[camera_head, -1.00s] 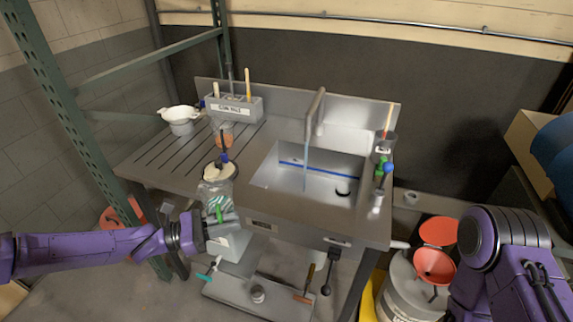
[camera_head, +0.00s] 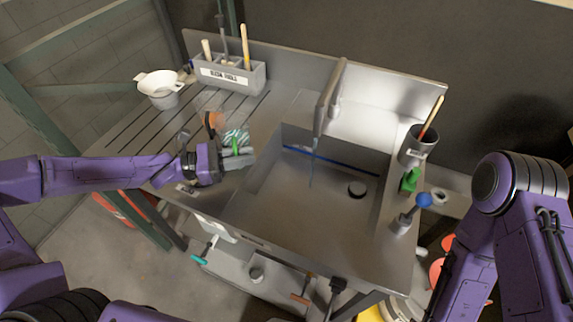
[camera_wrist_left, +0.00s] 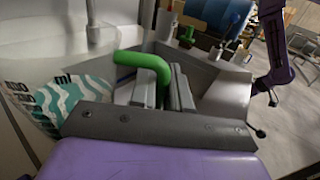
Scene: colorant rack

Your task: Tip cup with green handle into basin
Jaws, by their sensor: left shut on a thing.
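The clear cup (camera_head: 234,136) has white and teal markings and a green handle (camera_head: 236,147). My left gripper (camera_head: 240,160) is shut on that handle and holds the cup over the drainboard, just left of the basin. In the left wrist view the green handle (camera_wrist_left: 128,58) runs into the jaws (camera_wrist_left: 165,88), and the clear cup wall with printed ml marks (camera_wrist_left: 62,100) fills the left side. The cup looks roughly upright; whether it holds liquid I cannot tell. The steel basin (camera_head: 300,200) is open, with a dark round drain in its floor. My right gripper is out of view.
The tap (camera_head: 328,95) stands over the basin's back edge. A tool holder (camera_head: 230,76) and a white strainer cup (camera_head: 160,88) stand behind and left of my left gripper. A dark cup (camera_head: 416,150), a green item (camera_head: 410,181) and a blue-knobbed tool (camera_head: 423,200) line the right rim.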

